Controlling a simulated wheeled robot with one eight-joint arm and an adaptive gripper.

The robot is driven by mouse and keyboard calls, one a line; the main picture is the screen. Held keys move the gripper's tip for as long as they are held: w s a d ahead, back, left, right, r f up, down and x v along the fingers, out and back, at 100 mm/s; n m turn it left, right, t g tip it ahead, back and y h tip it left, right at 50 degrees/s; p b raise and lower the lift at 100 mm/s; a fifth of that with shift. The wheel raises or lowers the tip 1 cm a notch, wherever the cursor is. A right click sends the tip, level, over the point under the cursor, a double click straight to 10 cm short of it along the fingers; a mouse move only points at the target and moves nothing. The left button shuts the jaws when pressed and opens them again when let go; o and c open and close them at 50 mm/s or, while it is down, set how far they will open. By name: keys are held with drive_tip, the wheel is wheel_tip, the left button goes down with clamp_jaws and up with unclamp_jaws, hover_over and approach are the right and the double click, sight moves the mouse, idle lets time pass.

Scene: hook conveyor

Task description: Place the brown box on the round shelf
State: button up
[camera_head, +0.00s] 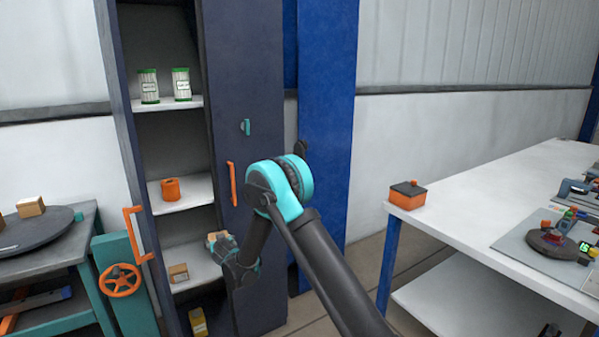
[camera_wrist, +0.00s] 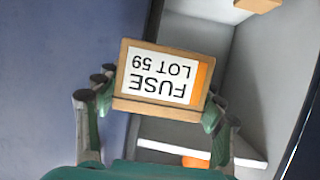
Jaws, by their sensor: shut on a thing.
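My gripper (camera_head: 228,247) is in front of the lower shelves of the tall dark cabinet in the head view. It also shows in the wrist view (camera_wrist: 160,98), shut on a brown box (camera_wrist: 165,80) with a white label reading "FUSE LOT 59" and an orange strip. The held box also shows in the head view (camera_head: 216,238), partly hidden by the gripper. A dark round shelf (camera_head: 45,238) lies on the teal-framed table at the far left. Another brown box (camera_head: 31,207) stands on it. A further brown box (camera_head: 178,272) stands on the cabinet's lower shelf.
The cabinet (camera_head: 240,100) holds green-capped jars (camera_head: 181,84) and an orange container (camera_head: 171,189) on upper shelves. A yellow item (camera_head: 197,321) is at its bottom. An orange handwheel (camera_head: 120,281) stands between the cabinet and left table. A white workbench (camera_head: 470,210) is at right.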

drive_tip(key=w+d+r+m+t+h, duration=0.1)
drive_tip(key=d+r+m+h, duration=0.2)
drive_tip(key=d, duration=1.1)
drive_tip(key=w+d+r+m+h, duration=0.15)
drive_tip(key=d+r, duration=0.35)
drive_tip(key=d, duration=1)
drive_tip(key=s+d+r+m+h, duration=0.2)
drive_tip(key=s+d, duration=0.3)
drive_tip(key=d, duration=0.6)
drive_tip(key=s+d+r+m+h, duration=0.1)
drive_tip(key=s+d+r+h, duration=0.2)
drive_tip(key=d, duration=0.9)
drive_tip(key=shift+s+r+m, duration=0.15)
drive_tip(key=shift+s+m, duration=0.2)
drive_tip(key=shift+s, duration=0.8)
